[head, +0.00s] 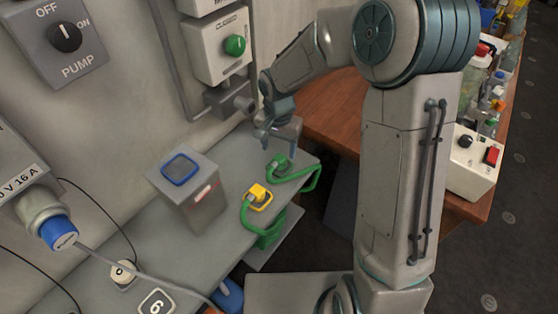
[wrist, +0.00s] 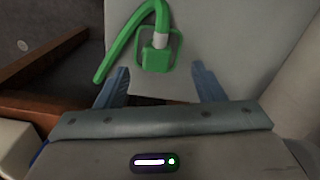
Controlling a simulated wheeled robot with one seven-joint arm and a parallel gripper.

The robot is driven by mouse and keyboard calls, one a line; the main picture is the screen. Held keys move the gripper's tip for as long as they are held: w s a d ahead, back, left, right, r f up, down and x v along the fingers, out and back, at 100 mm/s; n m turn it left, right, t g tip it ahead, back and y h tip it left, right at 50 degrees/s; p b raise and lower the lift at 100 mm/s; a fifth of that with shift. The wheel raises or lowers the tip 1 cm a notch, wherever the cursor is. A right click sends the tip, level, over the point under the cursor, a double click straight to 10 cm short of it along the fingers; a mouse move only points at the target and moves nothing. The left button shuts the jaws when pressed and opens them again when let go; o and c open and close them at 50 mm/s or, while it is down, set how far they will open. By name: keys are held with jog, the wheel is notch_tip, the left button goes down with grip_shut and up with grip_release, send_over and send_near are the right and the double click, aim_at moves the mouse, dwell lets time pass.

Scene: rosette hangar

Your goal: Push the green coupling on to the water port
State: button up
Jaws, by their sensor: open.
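The green coupling (head: 279,161) lies on the grey bench near its right end, with a green hose running from it. In the wrist view the coupling (wrist: 156,59) sits in a green square outline, with a pale collar where the hose joins. My gripper (head: 278,146) is open above the coupling, fingers pointing down. In the wrist view its fingertips (wrist: 160,72) are on either side of the coupling, with nothing between them.
A grey box (head: 189,194) with a blue-ringed top stands further left. A blue plug (head: 62,237) is in the wall socket. A cluttered wooden table (head: 335,125) is behind my arm.

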aim_at(280, 157)
jog(key=shift+d+f+p, duration=0.2)
jog(key=shift+f+p, duration=0.4)
jog(key=shift+f, duration=2)
jog(key=c, duration=1)
